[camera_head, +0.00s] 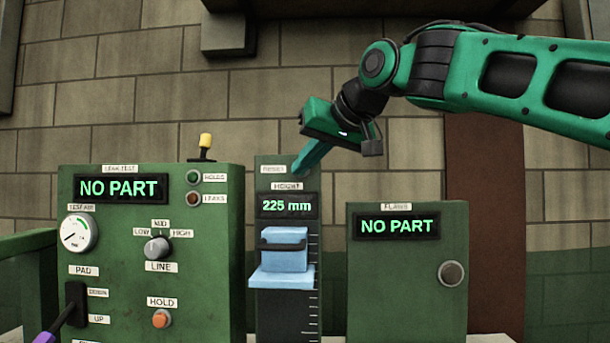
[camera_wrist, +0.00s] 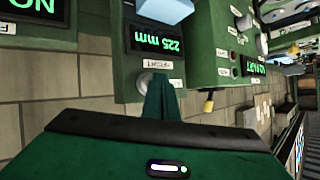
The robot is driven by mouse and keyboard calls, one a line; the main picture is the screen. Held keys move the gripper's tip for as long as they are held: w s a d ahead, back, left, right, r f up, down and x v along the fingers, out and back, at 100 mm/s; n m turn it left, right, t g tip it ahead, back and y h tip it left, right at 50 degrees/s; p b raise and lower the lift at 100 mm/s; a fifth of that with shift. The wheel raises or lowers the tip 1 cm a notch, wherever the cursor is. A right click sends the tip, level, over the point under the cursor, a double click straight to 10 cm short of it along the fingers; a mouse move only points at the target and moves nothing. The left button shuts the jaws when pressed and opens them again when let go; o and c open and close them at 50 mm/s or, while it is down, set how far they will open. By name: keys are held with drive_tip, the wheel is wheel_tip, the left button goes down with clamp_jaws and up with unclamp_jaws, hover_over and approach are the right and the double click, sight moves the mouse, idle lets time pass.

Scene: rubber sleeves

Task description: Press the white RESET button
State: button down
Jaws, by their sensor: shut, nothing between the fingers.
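The height gauge (camera_head: 262,215) is a tall narrow green panel with a display (camera_head: 287,206) reading 225 mm. A RESET label (camera_head: 273,169) sits near its top. In the head view the button beside that label is covered by my gripper. In the wrist view a pale round button (camera_wrist: 143,79) shows partly, right beside my fingertips. My gripper (camera_head: 297,169) has its green fingers closed together and empty, with the tips at the gauge's top right. The fingers also show in the wrist view (camera_wrist: 160,82). I cannot tell whether the tips touch the button.
A light blue carriage (camera_head: 284,253) sits on the gauge below the display. To the left stands the leak test panel (camera_head: 215,270) with a dial, knob and lever. To the right is the FLAWS box (camera_head: 405,290), reading NO PART, with a round grey knob (camera_head: 452,273).

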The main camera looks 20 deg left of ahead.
drive_tip(key=shift+w, duration=0.25)
drive_tip(key=shift+s, duration=0.2)
idle(0.4)
drive_tip(key=shift+s+d, duration=0.1)
drive_tip(key=shift+s, duration=0.45)
drive_tip(key=s, duration=0.2)
drive_tip(key=s+d, duration=0.1)
drive_tip(key=s, duration=0.2)
drive_tip(key=shift+d, duration=0.1)
drive_tip(key=shift+w, duration=0.1)
idle(0.8)
